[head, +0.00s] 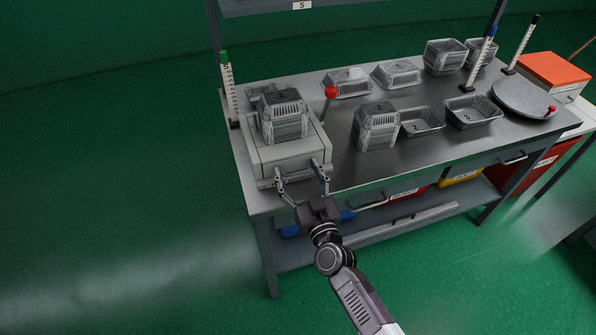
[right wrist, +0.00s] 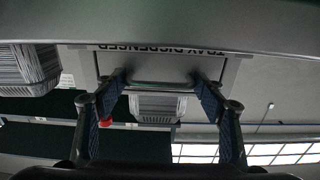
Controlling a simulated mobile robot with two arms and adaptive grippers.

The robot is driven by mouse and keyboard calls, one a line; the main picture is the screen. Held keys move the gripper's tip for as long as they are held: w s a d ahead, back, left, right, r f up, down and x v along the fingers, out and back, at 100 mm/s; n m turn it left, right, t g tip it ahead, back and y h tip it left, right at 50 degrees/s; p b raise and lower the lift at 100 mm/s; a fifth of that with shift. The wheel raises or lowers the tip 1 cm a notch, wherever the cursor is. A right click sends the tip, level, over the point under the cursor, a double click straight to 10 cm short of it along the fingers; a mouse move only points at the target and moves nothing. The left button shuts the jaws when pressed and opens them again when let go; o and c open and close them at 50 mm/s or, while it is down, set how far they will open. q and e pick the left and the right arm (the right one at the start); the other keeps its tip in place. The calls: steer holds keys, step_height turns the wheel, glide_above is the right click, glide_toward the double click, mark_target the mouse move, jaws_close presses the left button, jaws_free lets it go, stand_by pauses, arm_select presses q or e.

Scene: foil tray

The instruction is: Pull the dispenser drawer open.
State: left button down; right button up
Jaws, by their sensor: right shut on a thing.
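The grey tray dispenser (head: 287,152) stands at the left end of the metal table, with a stack of foil trays (head: 282,116) on top. In the right wrist view its front panel (right wrist: 233,68) shows, with upside-down lettering that reads TRAY DISPENSER. My right gripper (head: 302,178) is at the dispenser's front, one finger on each side of the drawer handle (right wrist: 160,86), and is shut on it. The handle is hidden in the head view. I cannot tell from these frames whether the drawer stands out from the body. My left gripper is not in view.
A red-knobbed lever (head: 330,92) rises at the dispenser's right. Another tray stack (head: 376,127) and several foil trays stand on the metal table (head: 350,180). A round plate (head: 524,98) and an orange-topped box (head: 553,70) are at the right. The floor in front is clear.

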steer(key=p+v, duration=0.5)
steer(key=v, duration=1.1)
steer(key=shift+s+d, duration=0.15)
steer(key=shift+s, duration=0.15)
steer(key=shift+r, duration=0.1)
steer(key=o, duration=1.4)
steer(key=shift+c, duration=0.2)
steer(key=v, duration=1.2)
